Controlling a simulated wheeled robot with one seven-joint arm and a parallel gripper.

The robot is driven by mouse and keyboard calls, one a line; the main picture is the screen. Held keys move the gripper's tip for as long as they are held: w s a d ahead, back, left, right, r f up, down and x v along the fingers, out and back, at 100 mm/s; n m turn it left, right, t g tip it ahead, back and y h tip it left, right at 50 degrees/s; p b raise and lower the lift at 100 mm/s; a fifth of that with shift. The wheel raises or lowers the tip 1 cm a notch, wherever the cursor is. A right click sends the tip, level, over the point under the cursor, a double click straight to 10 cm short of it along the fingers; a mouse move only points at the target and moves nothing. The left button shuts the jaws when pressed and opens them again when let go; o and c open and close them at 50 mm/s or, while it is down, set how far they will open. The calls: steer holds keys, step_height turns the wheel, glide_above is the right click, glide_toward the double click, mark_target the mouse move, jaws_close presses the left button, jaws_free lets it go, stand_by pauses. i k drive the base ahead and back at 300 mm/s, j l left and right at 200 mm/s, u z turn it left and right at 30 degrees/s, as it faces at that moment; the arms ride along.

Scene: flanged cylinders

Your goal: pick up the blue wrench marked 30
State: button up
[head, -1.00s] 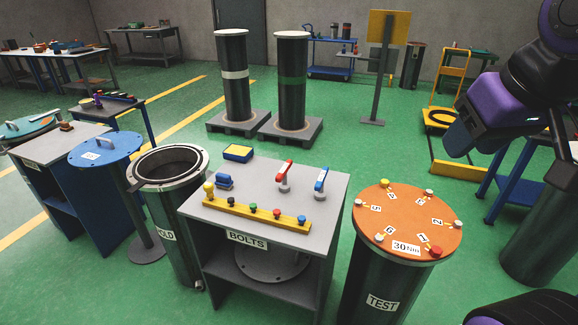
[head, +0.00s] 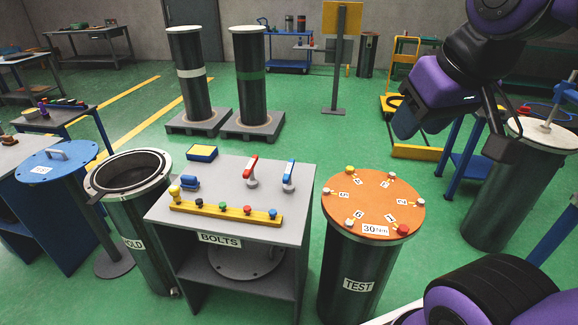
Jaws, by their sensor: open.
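The blue wrench (head: 289,175) stands on the grey top of the BOLTS bench (head: 225,210), near its right back part. Its blue handle is raised above a grey round foot. No number can be read on it. A similar red wrench (head: 251,170) stands just to its left. My gripper (head: 500,146) is at the upper right, in the air beyond the orange TEST cylinder, well to the right of the blue wrench. It is open and holds nothing that I can see. Its fingertips are dark and partly overlap each other in this view.
The TEST cylinder (head: 374,204), with an orange lid, bolts and a 30 Nm label, stands right of the bench. A yellow bolt rack (head: 222,211) lies along the bench front. A blue-yellow box (head: 202,153) sits at the back. An open cylinder (head: 128,172) stands left.

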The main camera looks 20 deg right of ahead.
mark_target(288, 187)
steer(key=i+j+z, duration=0.4)
steer(key=i+j, duration=0.25)
steer(key=i, duration=0.1)
